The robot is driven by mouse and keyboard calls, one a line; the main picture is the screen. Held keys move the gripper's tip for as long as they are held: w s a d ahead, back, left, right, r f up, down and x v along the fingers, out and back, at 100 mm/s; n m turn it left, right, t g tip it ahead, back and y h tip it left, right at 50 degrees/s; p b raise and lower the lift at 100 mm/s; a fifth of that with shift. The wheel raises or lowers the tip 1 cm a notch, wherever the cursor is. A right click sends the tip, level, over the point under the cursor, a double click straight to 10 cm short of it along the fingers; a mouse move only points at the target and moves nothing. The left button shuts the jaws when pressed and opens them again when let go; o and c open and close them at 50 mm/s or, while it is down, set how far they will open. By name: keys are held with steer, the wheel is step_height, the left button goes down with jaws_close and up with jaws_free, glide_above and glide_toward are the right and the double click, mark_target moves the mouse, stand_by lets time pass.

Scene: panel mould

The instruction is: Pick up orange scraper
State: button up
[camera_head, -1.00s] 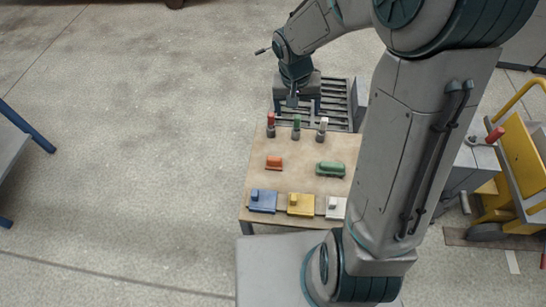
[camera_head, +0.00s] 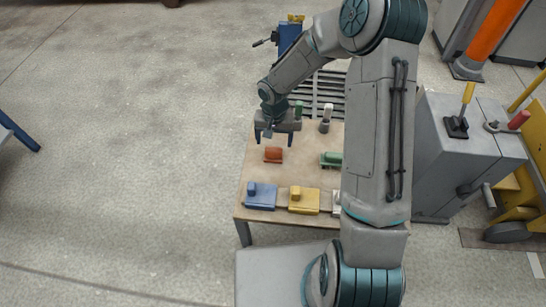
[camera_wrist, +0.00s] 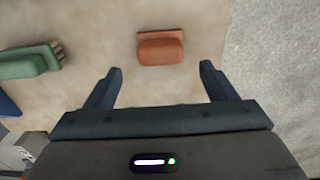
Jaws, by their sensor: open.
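The orange scraper (camera_head: 273,155) lies on the tan table (camera_head: 256,178), left of the green tool. In the wrist view the orange scraper (camera_wrist: 160,47) is ahead of and between the fingertips, apart from both. My gripper (camera_head: 274,141) is open and empty, above the table near the scraper. In the wrist view my gripper (camera_wrist: 161,72) shows its two dark fingers spread wide.
Blue (camera_head: 261,196) and yellow (camera_head: 304,200) blocks stand along the table's near edge. Upright handled tools, one green (camera_head: 298,109), stand at the back. A grey cabinet (camera_head: 455,150) stands at the right.

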mark_target(274, 149)
steer(key=shift+s+a+f+b, duration=0.15)
steer(key=shift+f+b, duration=0.65)
steer(key=shift+f, duration=0.75)
steer(key=shift+s+f+b, duration=0.1)
steer(key=shift+f+b, duration=0.7)
steer(key=shift+f, duration=0.75)
steer(key=c, duration=1)
steer(key=shift+r, duration=0.1)
steer(key=shift+r+p, duration=0.45)
steer(key=shift+r, duration=0.15)
steer(key=r+p, duration=0.1)
steer(key=r, duration=0.1)
steer(key=r+p, duration=0.1)
steer(key=shift+d+r, duration=0.4)
steer(key=d+r+p, duration=0.1)
steer(key=d+r, duration=0.1)
steer(key=d, duration=0.1)
steer(key=d+r+p, duration=0.2)
steer(key=d, duration=0.2)
steer(key=d+r+p, duration=0.1)
steer(key=d+r, duration=0.1)
steer(key=d, duration=0.2)
steer(key=shift+w, duration=0.4)
